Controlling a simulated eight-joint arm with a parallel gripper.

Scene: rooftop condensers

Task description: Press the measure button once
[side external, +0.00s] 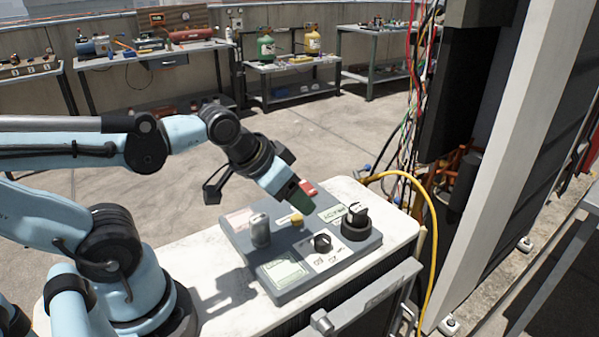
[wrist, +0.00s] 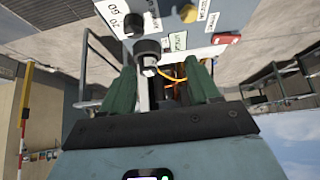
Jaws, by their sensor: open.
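A grey control panel (side external: 298,286) lies on a white-topped bench. It carries a yellow button (side external: 297,219), a red button (side external: 308,187), a small black knob (side external: 322,242) and a large black knob (side external: 356,215). The labels are too small to read surely, so I cannot tell which is the measure button. My gripper (side external: 299,196) hangs above the panel's far part, near the yellow and red buttons, apparently clear of both. In the wrist view its green fingers (wrist: 162,85) are apart and empty. The yellow button (wrist: 188,13) and red button (wrist: 226,38) show beyond them.
A grey upright handle (side external: 260,231) stands on the panel left of the yellow button. A pale display (side external: 283,271) is at the near corner. A yellow hose (side external: 430,240) and loose wires (side external: 412,110) hang right of the bench. The white bench top (side external: 215,262) has free room at left.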

